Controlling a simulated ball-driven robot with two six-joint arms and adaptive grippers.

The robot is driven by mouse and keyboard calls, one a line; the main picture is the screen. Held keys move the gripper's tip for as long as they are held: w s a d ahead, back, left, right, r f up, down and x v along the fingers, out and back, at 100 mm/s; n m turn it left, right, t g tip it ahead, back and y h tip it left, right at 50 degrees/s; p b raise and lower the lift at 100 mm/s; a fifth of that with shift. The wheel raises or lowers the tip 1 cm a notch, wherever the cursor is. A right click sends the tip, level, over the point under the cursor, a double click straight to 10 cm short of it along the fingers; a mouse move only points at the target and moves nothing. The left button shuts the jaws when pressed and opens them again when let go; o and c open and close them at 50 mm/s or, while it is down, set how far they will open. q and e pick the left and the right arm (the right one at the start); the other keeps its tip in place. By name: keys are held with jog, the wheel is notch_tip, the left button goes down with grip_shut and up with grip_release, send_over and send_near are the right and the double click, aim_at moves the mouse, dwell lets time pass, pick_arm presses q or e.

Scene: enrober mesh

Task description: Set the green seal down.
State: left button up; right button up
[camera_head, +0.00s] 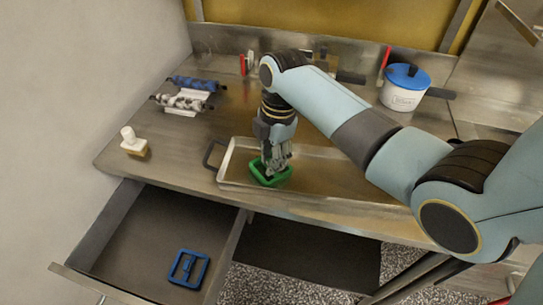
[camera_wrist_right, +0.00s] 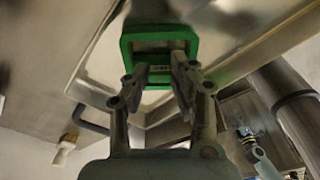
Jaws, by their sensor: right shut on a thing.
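The green seal (camera_head: 271,178) is a rounded rectangular frame at the left end of a shallow metal tray (camera_head: 232,172) on the counter. My right gripper (camera_head: 275,165) points down at it and is shut on it. In the right wrist view the green seal (camera_wrist_right: 160,42) shows as a frame with a crossbar. The right fingertips (camera_wrist_right: 160,78) are at that bar. I cannot tell whether the seal touches the tray floor. My left gripper is not in view.
A blue frame (camera_head: 188,268) lies in the open drawer (camera_head: 145,235) below the counter. A brush (camera_head: 133,142) stands at the left, and rollers on a rack (camera_head: 186,98) lie behind. A white pot with a blue lid (camera_head: 406,88) stands at the back right.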

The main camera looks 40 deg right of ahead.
jog(key=shift+f, duration=0.1)
jog(key=o, duration=0.6)
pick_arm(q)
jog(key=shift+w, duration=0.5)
pick_arm(e)
jog(key=o, duration=0.3)
jog(key=shift+o, duration=0.2)
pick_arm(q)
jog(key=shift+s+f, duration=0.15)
pick_arm(e)
notch_tip(320, 180, up, 12)
jog(key=d, duration=0.1)
jog(key=shift+d, duration=0.25)
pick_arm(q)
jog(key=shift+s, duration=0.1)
